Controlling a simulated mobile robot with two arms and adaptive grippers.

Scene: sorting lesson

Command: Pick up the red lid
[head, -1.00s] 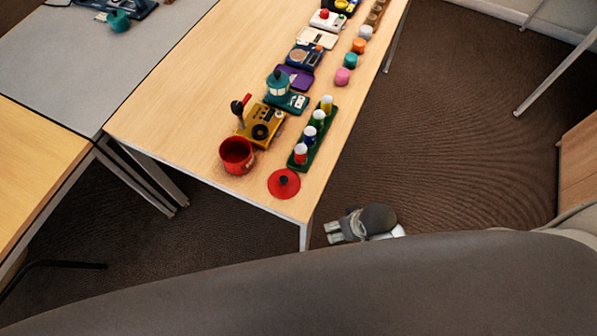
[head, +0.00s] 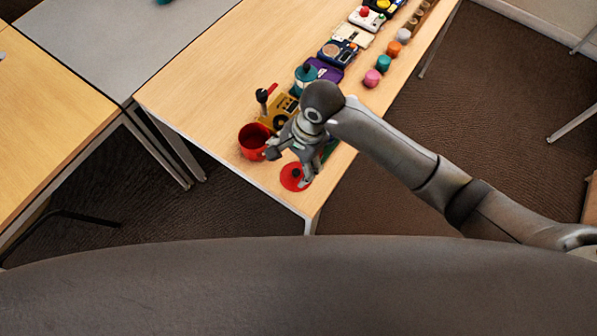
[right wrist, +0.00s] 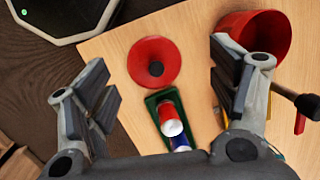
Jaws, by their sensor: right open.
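The red lid (head: 291,177) lies flat on the wooden table near its front corner, with a dark knob at its centre. In the right wrist view the lid (right wrist: 152,66) lies between the lines of the two fingers, ahead of them. My right gripper (head: 289,163) is over the table by the lid and partly covers it in the head view. In the right wrist view its fingers (right wrist: 165,95) are spread wide with nothing held between them. I cannot tell its exact height above the lid. My left gripper is not in view.
A red pot (head: 252,141) stands left of the lid. A green tray with colored cylinders (right wrist: 171,118) is close to the lid, mostly hidden by my arm in the head view. A yellow device (head: 284,106) stands behind. Bare tabletop (head: 205,100) lies to the left.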

